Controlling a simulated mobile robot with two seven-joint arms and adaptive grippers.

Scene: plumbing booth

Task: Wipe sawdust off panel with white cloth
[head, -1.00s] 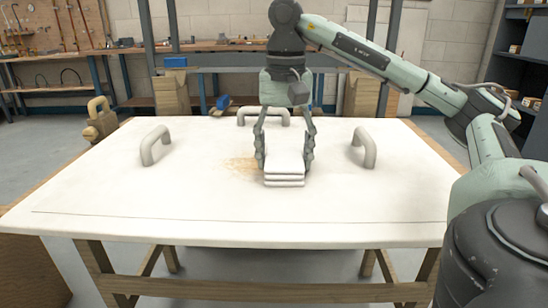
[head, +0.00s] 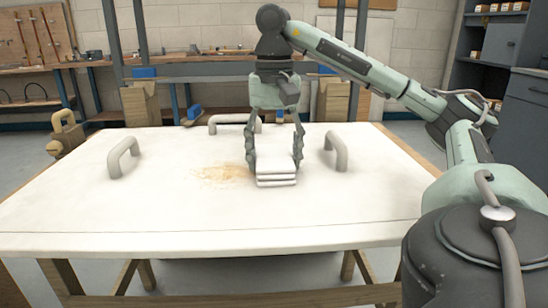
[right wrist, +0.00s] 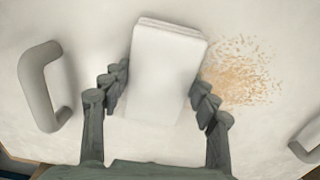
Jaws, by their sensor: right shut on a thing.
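The white panel (head: 150,220) lies flat on wooden trestles in front of me. A patch of tan sawdust (head: 222,174) lies near its middle, left of the cloth in the head view. It also shows right of the cloth in the right wrist view (right wrist: 240,72). The folded white cloth (head: 276,181) is a stack of several layers. My right gripper (head: 274,160) points down and is shut on the cloth, with one finger on each side. I cannot tell whether the cloth touches the panel. My left gripper is not in view.
Grey handles stand up from the panel at the left (head: 122,157), the back (head: 232,122) and the right (head: 336,150). A wooden padlock-shaped object (head: 66,133) is beyond the left edge. The panel's front part is clear.

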